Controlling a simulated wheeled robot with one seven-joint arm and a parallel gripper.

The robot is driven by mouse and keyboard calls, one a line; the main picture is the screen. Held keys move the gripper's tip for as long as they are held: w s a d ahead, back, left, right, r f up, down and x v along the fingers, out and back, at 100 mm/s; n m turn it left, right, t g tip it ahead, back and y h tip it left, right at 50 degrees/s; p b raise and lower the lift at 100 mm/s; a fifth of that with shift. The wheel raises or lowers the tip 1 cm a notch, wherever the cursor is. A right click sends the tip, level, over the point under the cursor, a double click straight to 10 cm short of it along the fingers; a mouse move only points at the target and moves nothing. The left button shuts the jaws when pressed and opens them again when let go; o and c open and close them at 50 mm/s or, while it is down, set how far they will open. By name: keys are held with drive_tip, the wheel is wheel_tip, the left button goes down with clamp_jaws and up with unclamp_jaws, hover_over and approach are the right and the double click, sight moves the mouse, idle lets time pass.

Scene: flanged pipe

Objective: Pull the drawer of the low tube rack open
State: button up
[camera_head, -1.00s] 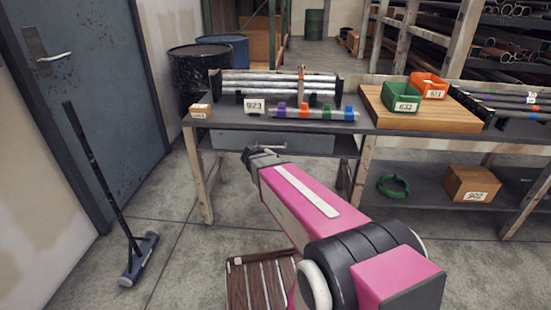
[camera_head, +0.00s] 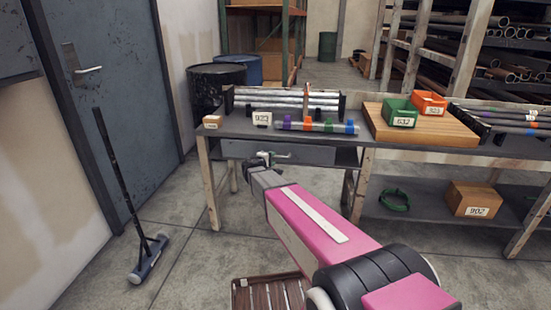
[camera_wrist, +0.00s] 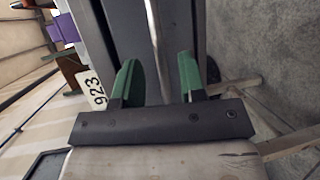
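The grey drawer (camera_head: 236,149) sits under the dark top of the bench (camera_head: 225,131) and looks shut. Silver tubes lie in a low rack (camera_head: 287,98) on that bench. My gripper (camera_head: 264,158) is in front of the drawer and hides part of it. The handle (camera_head: 281,155) shows just right of the fingertips. In the wrist view, my gripper (camera_wrist: 160,78) is open, with green fingertips apart. A pale bar, seemingly the handle (camera_wrist: 155,35), runs between the fingers, with gaps visible at both sides. I cannot tell how deep it sits between them.
A white tag (camera_head: 262,118) and a tube with coloured bands (camera_head: 318,126) lie near the bench's front edge. Green (camera_head: 399,113) and orange (camera_head: 429,104) bins stand on a wooden board at right. A slatted wooden crate (camera_head: 270,293) is on the floor below my arm.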

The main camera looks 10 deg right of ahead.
drive_tip(key=shift+x, duration=2.1)
clamp_jaws()
